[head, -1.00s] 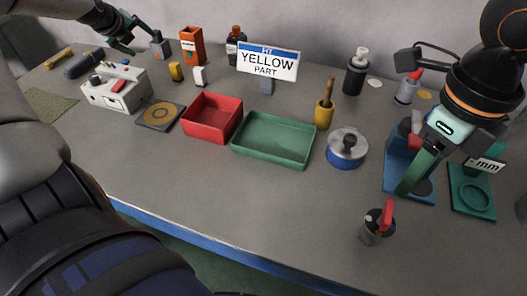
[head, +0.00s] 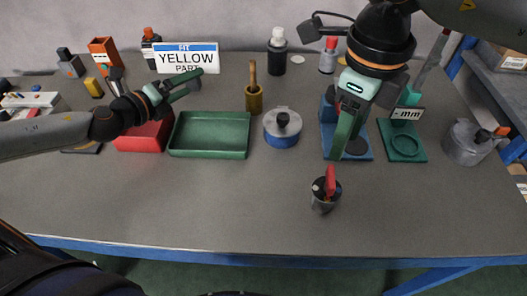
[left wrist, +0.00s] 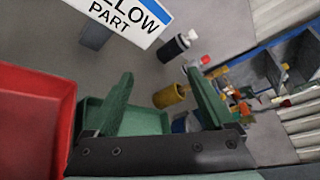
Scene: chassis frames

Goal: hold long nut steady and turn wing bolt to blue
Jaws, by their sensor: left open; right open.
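A short grey cylinder (head: 322,203) stands upright near the table's front, with a black top and a red upright handle (head: 331,180). They look like the long nut and wing bolt, but the picture is too small to be sure. No blue mark on them can be made out. My right gripper (head: 340,150) is open, pointing down behind and above the red handle, apart from it in the picture. My left gripper (head: 197,81) is open and empty over the trays, well left of the cylinder. Its green fingers show apart in the left wrist view (left wrist: 158,75).
A red tray (head: 138,144), a green tray (head: 208,154) and a blue-sided lidded pot (head: 282,138) lie left of the cylinder. Blue (head: 361,151) and green (head: 420,151) fixtures stand behind and right. A sign (head: 187,58) reads "FIT YELLOW PART". The front table strip is clear.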

